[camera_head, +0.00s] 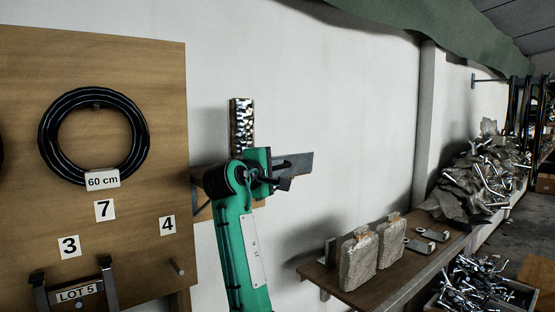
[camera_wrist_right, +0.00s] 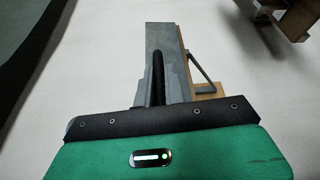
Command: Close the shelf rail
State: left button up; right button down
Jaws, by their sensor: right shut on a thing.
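The shelf rail looks like a flat grey metal bar (camera_head: 294,166) beside the wall in the head view. In the right wrist view, the grey bar (camera_wrist_right: 163,38) points away from the gripper, with a wooden piece and a thin slanted strut at its right. My right gripper (camera_head: 282,182), on a green arm, is at the near end of the bar and shut on it. In the wrist view its dark finger (camera_wrist_right: 158,77) lies against the bar. The gripper and arm hide part of the bar and its mount. My left gripper is not in view.
A wooden board (camera_head: 125,220) with a black hose ring stands at left. A shiny textured strip (camera_head: 242,124) is on the wall behind my arm. At right, a wooden shelf (camera_head: 374,291) bears two wrapped blocks, and a crate of metal parts (camera_head: 480,284) stands lower.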

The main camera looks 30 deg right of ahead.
jog(key=shift+w+r+n+g+p, duration=0.25)
jog(key=shift+n+g+p, duration=0.05)
jog(key=shift+n+p, duration=0.35)
jog(key=c, duration=1.5)
grip_release()
jog(key=shift+s+a+f+b, duration=0.1)
jog(key=shift+s+a+b, duration=0.05)
jog(key=shift+a+b, duration=0.25)
jog(key=shift+r+b+v, duration=0.1)
jog(key=shift+b+v, duration=1.15)
jog(key=shift+v, duration=2)
jog(key=shift+r+b+v, duration=0.15)
jog(key=shift+b+v, duration=1.1)
jog(key=shift+v, duration=2)
